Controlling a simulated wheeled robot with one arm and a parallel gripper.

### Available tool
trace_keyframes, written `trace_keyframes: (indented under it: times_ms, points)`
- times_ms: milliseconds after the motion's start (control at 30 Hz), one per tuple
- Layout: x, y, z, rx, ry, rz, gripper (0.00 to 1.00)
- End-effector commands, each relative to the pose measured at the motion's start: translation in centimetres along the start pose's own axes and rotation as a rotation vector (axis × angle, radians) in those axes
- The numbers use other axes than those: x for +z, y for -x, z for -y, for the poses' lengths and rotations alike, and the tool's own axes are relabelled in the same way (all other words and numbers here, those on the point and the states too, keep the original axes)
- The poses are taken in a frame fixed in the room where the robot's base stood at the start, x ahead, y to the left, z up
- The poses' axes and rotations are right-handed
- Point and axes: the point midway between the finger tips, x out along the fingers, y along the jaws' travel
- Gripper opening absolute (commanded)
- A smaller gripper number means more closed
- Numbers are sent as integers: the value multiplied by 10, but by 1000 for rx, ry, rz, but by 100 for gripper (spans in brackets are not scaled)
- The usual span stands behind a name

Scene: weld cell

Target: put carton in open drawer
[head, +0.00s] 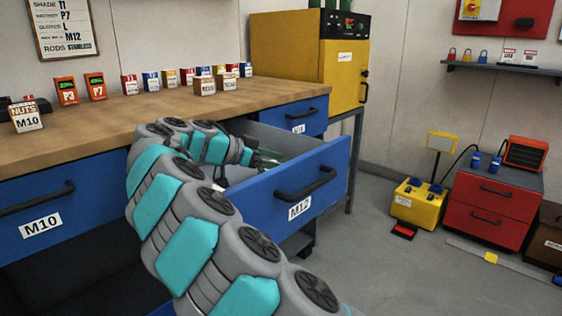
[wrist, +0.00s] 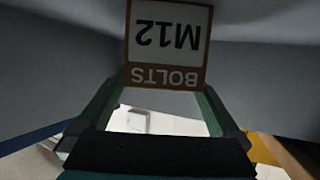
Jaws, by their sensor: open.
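The open drawer (head: 325,180) is blue with a black handle and an M12 label, pulled out from under the bench. My gripper (head: 262,160) reaches down into it, partly hidden by the drawer front. In the wrist view my gripper (wrist: 163,90) has its two green fingers apart. A white and brown carton (wrist: 168,45) marked M12 BOLTS appears upside down just beyond the fingertips, between grey surfaces that look like drawer walls. I cannot tell whether the fingers touch it. The carton is not visible inside the drawer in the head view.
The wooden bench top (head: 100,140) holds several small cartons, including a NUTS M10 carton (head: 27,118) at its left. A blue M10 drawer (head: 75,205) at left is shut. A yellow cabinet (head: 300,50) stands behind. Floor (head: 400,270) at right is mostly clear.

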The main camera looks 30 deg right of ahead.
Motion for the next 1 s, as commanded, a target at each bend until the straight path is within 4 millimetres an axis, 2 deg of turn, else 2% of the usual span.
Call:
trace_keyframes:
  times_ms: [233,500,700,1000]
  points:
    - [-10,7,1,0,5,0,100]
    - [-7,52,2,-4,3,1,100]
    - [-8,74,2,-3,3,1,100]
    - [-9,79,0,2,1,0,100]
